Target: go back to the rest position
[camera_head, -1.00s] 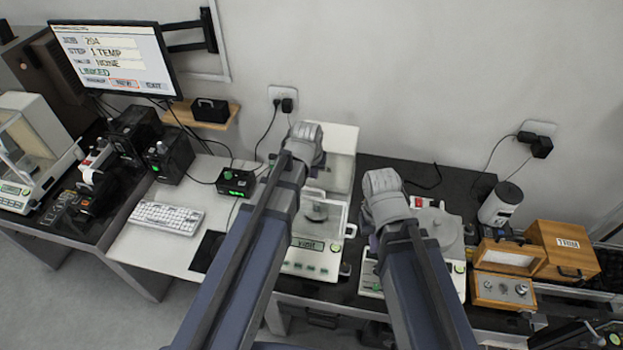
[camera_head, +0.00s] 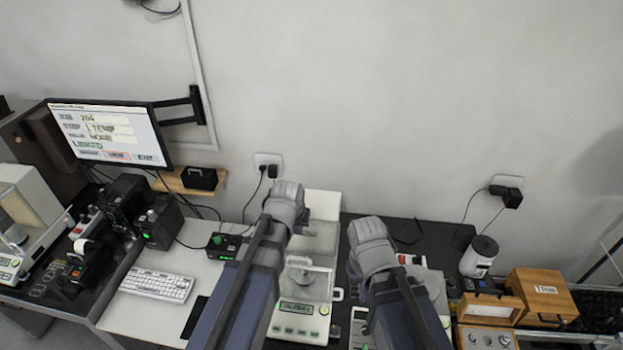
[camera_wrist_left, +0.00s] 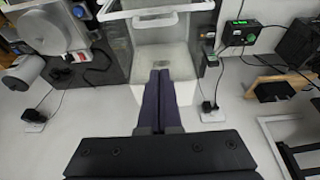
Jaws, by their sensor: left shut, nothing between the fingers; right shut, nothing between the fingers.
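My left gripper (camera_head: 284,200) shows as a grey wrist at the end of its blue arm, left of the middle in the head view. In the left wrist view, the two dark fingers of my left gripper (camera_wrist_left: 160,76) lie together, shut and empty, in front of a white balance (camera_wrist_left: 152,22). My right gripper (camera_head: 370,238) is to the right, in front of the dark table; its fingers are hidden in the head view, and nothing shows held. Both arms reach up from the bottom edge.
The balance (camera_head: 302,322) stands between my arms. A keyboard (camera_head: 157,284), black control box (camera_head: 228,246) and monitor (camera_head: 110,135) are at left. A white cylinder (camera_head: 479,257) and wooden boxes (camera_head: 541,296) are at right.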

